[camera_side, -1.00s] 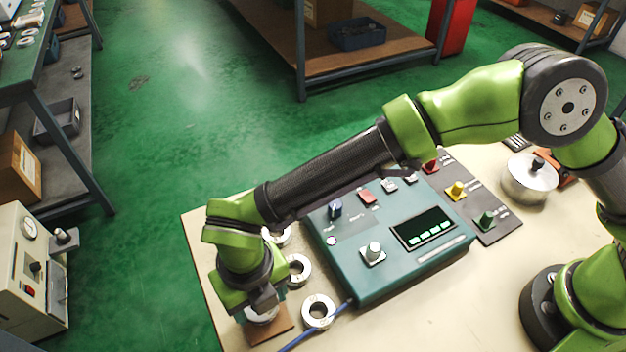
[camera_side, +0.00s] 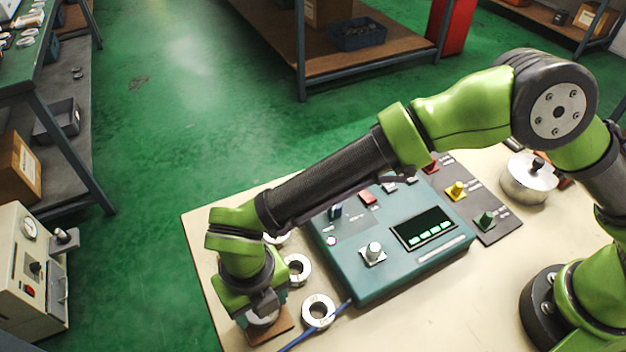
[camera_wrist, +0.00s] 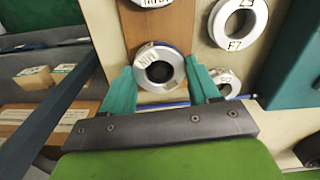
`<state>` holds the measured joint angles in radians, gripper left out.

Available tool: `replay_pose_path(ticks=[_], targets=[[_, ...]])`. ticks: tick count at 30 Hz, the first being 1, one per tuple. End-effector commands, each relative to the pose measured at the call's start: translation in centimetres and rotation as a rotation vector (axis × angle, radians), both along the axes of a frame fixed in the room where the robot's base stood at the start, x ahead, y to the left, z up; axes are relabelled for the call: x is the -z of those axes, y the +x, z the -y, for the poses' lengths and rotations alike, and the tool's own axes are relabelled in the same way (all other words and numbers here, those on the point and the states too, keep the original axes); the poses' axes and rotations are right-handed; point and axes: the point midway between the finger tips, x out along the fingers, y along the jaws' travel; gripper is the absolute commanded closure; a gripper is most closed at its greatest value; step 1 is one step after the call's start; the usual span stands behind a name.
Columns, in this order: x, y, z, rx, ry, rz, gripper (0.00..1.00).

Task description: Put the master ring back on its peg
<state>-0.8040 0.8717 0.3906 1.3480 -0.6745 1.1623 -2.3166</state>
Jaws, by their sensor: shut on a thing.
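My gripper (camera_wrist: 162,90) has its two teal fingers on either side of a silver ring (camera_wrist: 145,58) with black lettering, and is shut on it. The ring is at the brown wooden base (camera_wrist: 172,20), which shows in the side view (camera_side: 283,325) under my gripper (camera_side: 262,312). The ring's middle looks dark in the wrist view. I cannot tell whether a peg is inside it, or whether the ring touches the base. The lettering is too small to read surely. In the side view my wrist hides most of the ring.
Loose silver rings lie to the right of the base, one (camera_side: 318,311) close beside it and another (camera_side: 298,268) farther back. A blue cable (camera_side: 310,337) runs near the front. A teal control box (camera_side: 385,262) stands to the right. A lettered white piece (camera_wrist: 150,3) is cut off by the wrist view's top edge.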

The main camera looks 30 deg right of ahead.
Motion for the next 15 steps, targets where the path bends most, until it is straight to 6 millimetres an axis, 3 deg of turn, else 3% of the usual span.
replay_pose_path(ticks=[8, 9, 13, 15], targets=[[0.01, 0.01, -0.01, 0.0, 0.001, 0.001, 0.87], [0.01, 0.02, -0.01, 0.0, 0.001, 0.001, 0.33], [0.02, 0.02, 0.0, 0.0, 0.001, 0.0, 0.13], [0.02, 0.02, 0.0, 0.0, 0.0, 0.0, 0.1]])
